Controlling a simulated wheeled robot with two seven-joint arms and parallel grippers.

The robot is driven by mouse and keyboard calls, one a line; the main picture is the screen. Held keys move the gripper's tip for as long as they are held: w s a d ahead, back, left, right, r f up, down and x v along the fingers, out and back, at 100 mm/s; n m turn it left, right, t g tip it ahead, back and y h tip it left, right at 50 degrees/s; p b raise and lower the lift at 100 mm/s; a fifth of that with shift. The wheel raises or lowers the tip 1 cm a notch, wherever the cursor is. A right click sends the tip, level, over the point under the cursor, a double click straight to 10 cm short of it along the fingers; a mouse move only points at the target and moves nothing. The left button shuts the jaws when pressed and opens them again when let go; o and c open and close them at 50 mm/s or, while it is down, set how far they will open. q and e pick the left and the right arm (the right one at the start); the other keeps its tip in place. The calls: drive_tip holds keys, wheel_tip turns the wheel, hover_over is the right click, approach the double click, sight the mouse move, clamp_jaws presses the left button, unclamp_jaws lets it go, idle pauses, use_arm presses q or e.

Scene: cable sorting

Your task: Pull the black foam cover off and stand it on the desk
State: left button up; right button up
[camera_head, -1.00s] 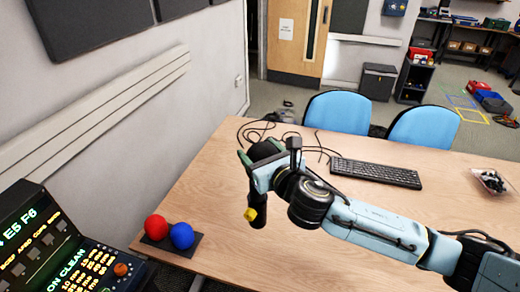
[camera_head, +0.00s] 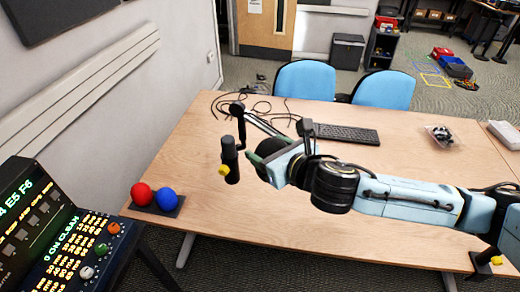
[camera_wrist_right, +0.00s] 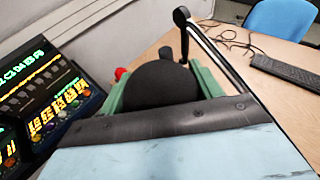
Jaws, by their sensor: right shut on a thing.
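The black foam cover (camera_head: 268,148) is a round dark ball held between the green fingers of my right gripper (camera_head: 262,158). In the right wrist view the cover (camera_wrist_right: 160,86) fills the space between both fingers. It is off the microphone (camera_head: 230,160), a dark upright cylinder with a yellow knob just left of it, with a small gap between them. The microphone's bare top shows. It appears to hang from a black boom arm (camera_head: 238,125), whose elbow also shows in the right wrist view (camera_wrist_right: 182,17). My left gripper is not in view.
A red ball (camera_head: 141,194) and a blue ball (camera_head: 166,199) sit on a dark pad at the desk's left. A keyboard (camera_head: 345,134) and loose cables (camera_head: 260,104) lie farther back. A lit control panel (camera_head: 70,235) stands at lower left. Front desk is mostly clear.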

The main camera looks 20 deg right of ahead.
drive_tip(key=shift+v, duration=0.75)
drive_tip(key=shift+r+g, duration=0.2)
drive_tip(key=shift+g, duration=0.1)
drive_tip(key=shift+w+r, duration=0.1)
drive_tip(key=shift+r, duration=4.45)
